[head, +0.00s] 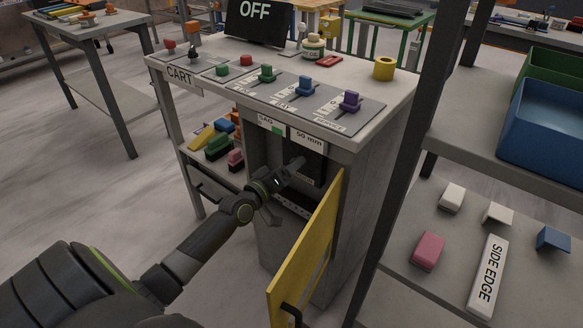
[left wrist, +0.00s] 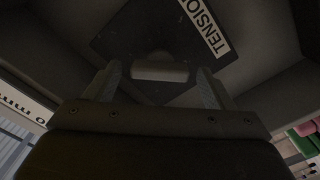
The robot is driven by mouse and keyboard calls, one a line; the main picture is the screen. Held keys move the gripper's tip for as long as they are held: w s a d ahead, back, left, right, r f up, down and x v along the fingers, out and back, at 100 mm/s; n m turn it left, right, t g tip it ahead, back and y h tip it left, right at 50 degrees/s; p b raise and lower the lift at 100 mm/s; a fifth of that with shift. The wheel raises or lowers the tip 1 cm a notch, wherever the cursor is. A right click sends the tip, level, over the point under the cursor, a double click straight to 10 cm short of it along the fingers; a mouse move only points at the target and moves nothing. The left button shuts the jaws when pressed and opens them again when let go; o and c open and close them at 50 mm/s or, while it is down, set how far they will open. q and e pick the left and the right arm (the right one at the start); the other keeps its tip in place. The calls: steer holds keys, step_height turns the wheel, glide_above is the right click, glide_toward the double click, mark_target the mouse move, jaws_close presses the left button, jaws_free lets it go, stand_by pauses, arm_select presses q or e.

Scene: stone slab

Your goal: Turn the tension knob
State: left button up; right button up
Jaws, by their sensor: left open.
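The tension knob (left wrist: 160,70) is a pale grey bar on a dark plate (left wrist: 135,35), beside a white label (left wrist: 206,25) reading "TENSIO", cut off by the frame edge. In the left wrist view my left gripper (left wrist: 160,88) is open, with one finger on each side of the knob; a gap shows at each side. In the head view my left gripper (head: 290,170) reaches into the open compartment of the grey cart (head: 355,140). The gripper and the dark interior largely hide the knob there. My right gripper is not in view.
A yellow door (head: 310,250) stands open at the compartment's right. Coloured knobs (head: 265,74) line the cart top. A shelf with a blue bin (head: 545,125) stands right.

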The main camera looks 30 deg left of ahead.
arm_select(q)
steer(key=shift+w+d, duration=0.1)
steer(key=shift+w, duration=0.8)
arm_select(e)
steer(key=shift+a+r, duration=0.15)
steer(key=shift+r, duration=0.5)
arm_select(q)
steer(key=c, duration=1)
